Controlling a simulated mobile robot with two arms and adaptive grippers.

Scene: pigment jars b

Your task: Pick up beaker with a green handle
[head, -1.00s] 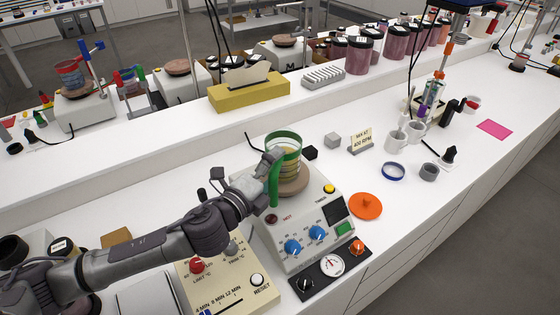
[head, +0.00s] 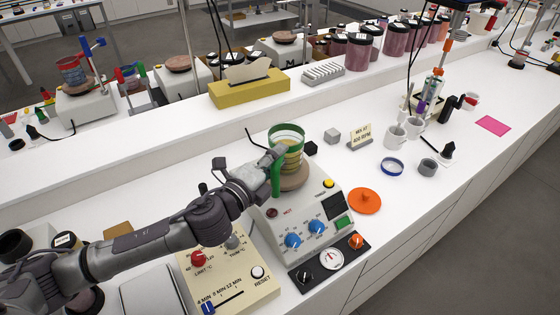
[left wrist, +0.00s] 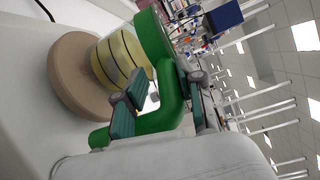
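The beaker (head: 290,158) is clear with a green rim and green handle, and has yellow, dark-ringed contents. It stands upright over the brown round plate (head: 293,183) of a white hotplate unit. In the left wrist view the beaker (left wrist: 122,55) shows close up, with its thick green handle (left wrist: 174,100) in front. My left gripper (head: 270,160) is at the handle. In the left wrist view my left gripper (left wrist: 163,103) has one teal pad on each side of the handle, apparently shut on it. Its fingertips are partly hidden in the head view. My right gripper is not in view.
The hotplate unit (head: 300,225) has knobs and a gauge. A control box (head: 225,280) stands beside it. An orange lid (head: 364,201), grey cube (head: 332,135) and sign (head: 360,137) are to the right. A yellow tissue box (head: 250,91) is on the raised shelf behind.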

